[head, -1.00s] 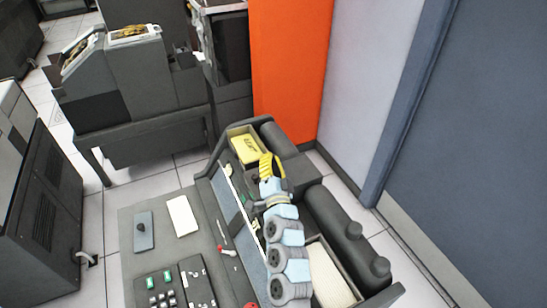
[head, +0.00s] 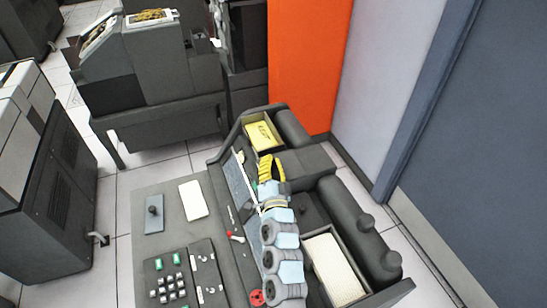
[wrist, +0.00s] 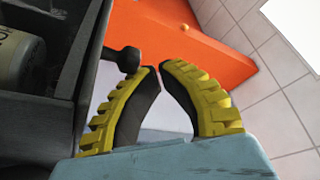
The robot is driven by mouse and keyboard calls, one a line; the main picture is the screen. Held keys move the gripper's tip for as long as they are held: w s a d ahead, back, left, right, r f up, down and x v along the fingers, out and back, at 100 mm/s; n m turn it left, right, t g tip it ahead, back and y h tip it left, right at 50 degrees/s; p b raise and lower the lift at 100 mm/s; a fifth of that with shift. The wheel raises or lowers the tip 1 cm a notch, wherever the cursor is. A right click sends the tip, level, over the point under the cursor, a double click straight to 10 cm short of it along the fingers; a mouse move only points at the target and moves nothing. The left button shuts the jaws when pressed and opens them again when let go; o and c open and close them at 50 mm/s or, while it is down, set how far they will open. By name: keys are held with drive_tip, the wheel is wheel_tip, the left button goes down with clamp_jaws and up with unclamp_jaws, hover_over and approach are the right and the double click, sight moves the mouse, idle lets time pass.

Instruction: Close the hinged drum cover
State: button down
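My gripper (head: 266,158), with yellow ribbed fingers, is over the middle of the grey keypunch machine (head: 312,157), just in front of the box of yellow cards. In the wrist view my gripper's fingertips (wrist: 160,67) almost meet, with nothing held between them. A small dark knob (wrist: 125,59) stands close to the left fingertip, on the edge of a dark panel (wrist: 82,58); whether they touch I cannot tell. Left of this panel is a dark recess holding a pale rounded body with lettering (wrist: 20,55). I cannot tell for sure which panel is the drum cover; my arm hides part of that area.
A yellow card deck (head: 261,137) sits in the back box, and pale cards (head: 335,268) fill the front right tray. Dark rollers (head: 352,222) line the right side. A keyboard (head: 187,277) is at front left. An orange panel (head: 309,65) stands behind.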

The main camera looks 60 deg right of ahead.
drive_tip(key=shift+w+f, duration=0.15)
drive_tip(key=shift+f, duration=0.4)
drive_tip(key=shift+r, duration=0.1)
drive_tip(key=r+p, duration=0.3)
drive_tip(key=r, duration=0.2)
drive_tip(key=shift+a+p, duration=0.2)
drive_tip(key=shift+p, duration=0.1)
drive_tip(key=s+a+f+b, duration=0.1)
drive_tip(key=s+a+f, duration=0.2)
drive_tip(key=s+a, duration=0.2)
drive_tip(key=s, duration=0.2)
drive_tip(key=shift+s+a+f, duration=0.3)
drive_tip(key=shift+f, duration=0.05)
